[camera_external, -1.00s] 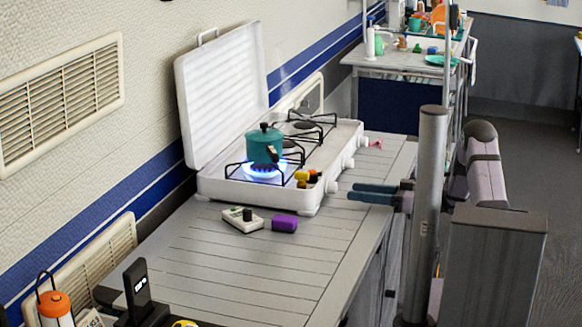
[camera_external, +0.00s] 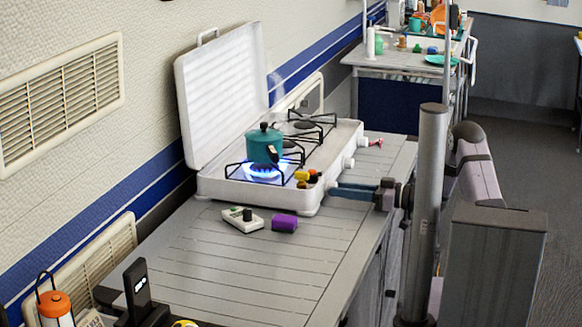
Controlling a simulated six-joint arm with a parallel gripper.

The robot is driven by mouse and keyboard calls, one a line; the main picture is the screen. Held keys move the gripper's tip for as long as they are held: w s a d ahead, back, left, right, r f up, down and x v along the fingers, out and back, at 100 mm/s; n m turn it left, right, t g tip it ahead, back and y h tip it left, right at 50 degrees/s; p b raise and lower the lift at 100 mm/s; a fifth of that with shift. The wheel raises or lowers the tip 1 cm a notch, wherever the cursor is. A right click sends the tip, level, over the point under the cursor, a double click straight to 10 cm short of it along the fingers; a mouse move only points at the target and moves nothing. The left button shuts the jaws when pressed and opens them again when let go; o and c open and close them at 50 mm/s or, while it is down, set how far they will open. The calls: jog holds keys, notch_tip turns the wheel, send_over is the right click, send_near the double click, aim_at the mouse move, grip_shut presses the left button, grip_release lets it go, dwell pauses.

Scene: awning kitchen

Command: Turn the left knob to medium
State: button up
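The white camping stove (camera_external: 255,199) stands on the grey slatted counter with its lid open. Three white knobs sit along its right side. The left knob (camera_external: 331,185), nearest the camera, is mostly hidden by my fingertips, so its angle does not show. The middle knob (camera_external: 349,163) and the far knob (camera_external: 362,141) are clear. My gripper (camera_external: 333,188) has its blue-grey fingers reaching left to the left knob. I cannot tell whether they have closed on it. A blue flame (camera_external: 262,171) burns on the near burner under a teal pot (camera_external: 263,146).
A small white device (camera_external: 243,220) and a purple block (camera_external: 284,222) lie in front of the stove. Small yellow, orange and dark items (camera_external: 306,177) sit at its near right corner. A small pink-red item (camera_external: 376,142) lies near the far knob. The front counter is largely clear.

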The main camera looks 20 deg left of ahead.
aim_at(370, 205)
jog(key=shift+n+b, duration=0.5)
jog(key=shift+n, duration=0.3)
jog(key=o, duration=1)
jog(key=shift+o, duration=0.2)
jog(key=shift+d, duration=0.1)
jog(key=shift+w+d, duration=0.1)
jog(key=shift+d, duration=3.5)
